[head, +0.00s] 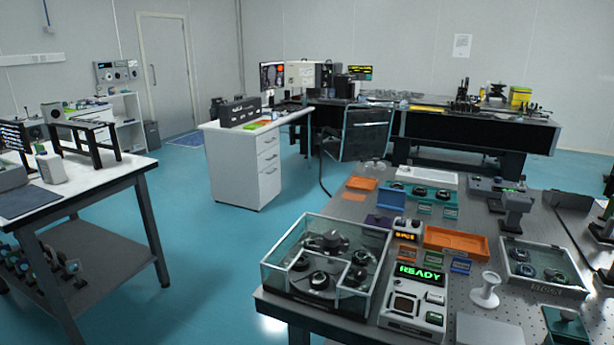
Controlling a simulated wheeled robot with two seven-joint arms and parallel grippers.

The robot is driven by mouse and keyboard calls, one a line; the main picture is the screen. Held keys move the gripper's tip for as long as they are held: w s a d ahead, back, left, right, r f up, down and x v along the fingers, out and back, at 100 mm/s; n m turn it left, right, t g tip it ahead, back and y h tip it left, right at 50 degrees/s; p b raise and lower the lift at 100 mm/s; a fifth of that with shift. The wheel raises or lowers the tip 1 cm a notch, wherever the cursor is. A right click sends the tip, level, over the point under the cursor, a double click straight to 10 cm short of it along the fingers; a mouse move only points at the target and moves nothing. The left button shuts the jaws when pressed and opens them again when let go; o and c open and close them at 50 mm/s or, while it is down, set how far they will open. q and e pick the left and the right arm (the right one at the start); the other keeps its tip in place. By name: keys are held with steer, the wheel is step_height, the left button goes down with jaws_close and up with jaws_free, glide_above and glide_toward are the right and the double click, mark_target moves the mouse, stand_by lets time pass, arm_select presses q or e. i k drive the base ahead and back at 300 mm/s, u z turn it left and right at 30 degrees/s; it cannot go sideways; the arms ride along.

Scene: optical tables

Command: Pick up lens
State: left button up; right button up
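I cannot tell which item is the task's lens. Several dark round lens-like pieces (320,281) sit inside a clear-walled case (283,292) at the table's front left corner. More round dark pieces (553,275) lie in a clear-walled tray (523,285) at the right. Others (420,190) sit in a teal tray (458,199) farther back. Neither of my grippers is recognisable in the head view.
The perforated optical table (480,232) is crowded. A device with a green READY display (420,273) stands beside the clear case. A white spool-shaped stand (486,290) and an orange tray (455,241) are close by. Blue floor (215,235) lies open to the left.

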mark_target(319, 280)
steer(key=u, duration=1.6)
steer(key=i, duration=2.3)
steer(key=z, duration=3.2)
